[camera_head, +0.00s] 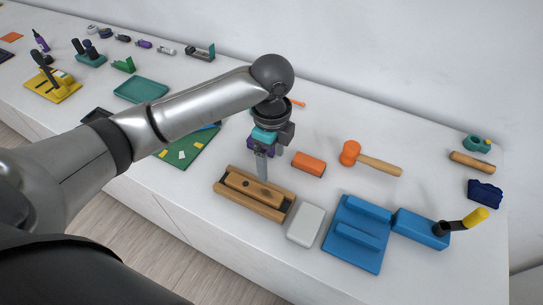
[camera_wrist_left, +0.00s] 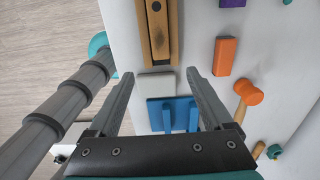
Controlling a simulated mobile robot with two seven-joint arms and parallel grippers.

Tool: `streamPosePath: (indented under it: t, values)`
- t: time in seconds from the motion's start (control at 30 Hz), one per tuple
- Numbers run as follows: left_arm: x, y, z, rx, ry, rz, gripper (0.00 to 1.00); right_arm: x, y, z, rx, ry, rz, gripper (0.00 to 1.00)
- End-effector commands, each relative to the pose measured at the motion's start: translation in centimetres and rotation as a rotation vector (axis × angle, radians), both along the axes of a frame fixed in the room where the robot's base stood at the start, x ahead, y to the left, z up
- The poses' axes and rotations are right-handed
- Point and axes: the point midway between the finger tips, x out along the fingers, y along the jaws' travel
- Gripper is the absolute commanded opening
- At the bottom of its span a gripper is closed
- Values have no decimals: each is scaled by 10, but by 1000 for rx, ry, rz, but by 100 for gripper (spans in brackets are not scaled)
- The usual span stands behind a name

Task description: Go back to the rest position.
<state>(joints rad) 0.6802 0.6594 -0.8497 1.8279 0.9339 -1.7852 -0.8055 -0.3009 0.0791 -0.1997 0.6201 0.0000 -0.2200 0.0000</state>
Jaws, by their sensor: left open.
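My left gripper (camera_head: 262,165) hangs above the white table, pointing down, near the back end of a wooden block with a slot (camera_head: 255,195). In the left wrist view its two fingers (camera_wrist_left: 162,82) stand wide apart with nothing between them in grip. Beyond the fingers in that view lie a white block (camera_wrist_left: 157,84) and a blue stand (camera_wrist_left: 172,115). My right gripper shows in neither view.
An orange block (camera_head: 309,164) and an orange-headed mallet (camera_head: 370,158) lie right of the gripper. The blue stand and a blue box (camera_head: 421,229) are at front right. A green board (camera_head: 190,150) and teal tray (camera_head: 141,90) lie left. A wall runs behind.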

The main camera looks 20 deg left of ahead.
Motion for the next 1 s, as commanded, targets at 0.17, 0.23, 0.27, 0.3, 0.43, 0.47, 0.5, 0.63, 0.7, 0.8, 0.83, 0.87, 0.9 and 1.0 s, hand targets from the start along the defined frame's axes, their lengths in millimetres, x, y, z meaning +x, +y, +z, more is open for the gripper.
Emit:
streamPosePath:
  t: [0.17, 0.23, 0.27, 0.3, 0.43, 0.47, 0.5, 0.63, 0.7, 0.8, 0.83, 0.87, 0.9, 1.0]
  values:
    - [0, 0, 2, 1, 0, 0, 84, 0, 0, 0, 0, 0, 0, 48]
    - [0, 0, 2, 1, 0, 0, 84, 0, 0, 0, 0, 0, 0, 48]
    - [0, 0, 2, 1, 0, 0, 84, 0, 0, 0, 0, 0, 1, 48]
    - [0, 0, 2, 0, 0, 0, 84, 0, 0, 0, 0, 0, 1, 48]
    - [0, 0, 2, 0, 0, 0, 84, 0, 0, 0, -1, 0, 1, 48]
    - [0, 0, 2, 0, 0, 0, 84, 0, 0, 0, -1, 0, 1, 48]
    - [0, 0, 2, 0, -1, 0, 84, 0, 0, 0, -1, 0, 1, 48]
    - [-2, -3, -1, -6, -3, 3, 84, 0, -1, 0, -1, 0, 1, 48]
    - [-7, -11, -5, -22, -8, 16, 84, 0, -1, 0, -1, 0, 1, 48]
    - [-18, -28, -15, -63, -25, 63, 84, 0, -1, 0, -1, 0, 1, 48]
    - [-22, -34, -19, -80, -31, 84, 84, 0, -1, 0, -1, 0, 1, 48]
    - [-27, -41, -22, -97, -39, 108, 84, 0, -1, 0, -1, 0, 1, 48]
    - [-33, -49, -27, -122, -49, 146, 84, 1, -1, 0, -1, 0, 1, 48]
    - [-48, -66, -34, -182, -74, 256, 84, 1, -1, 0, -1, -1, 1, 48]
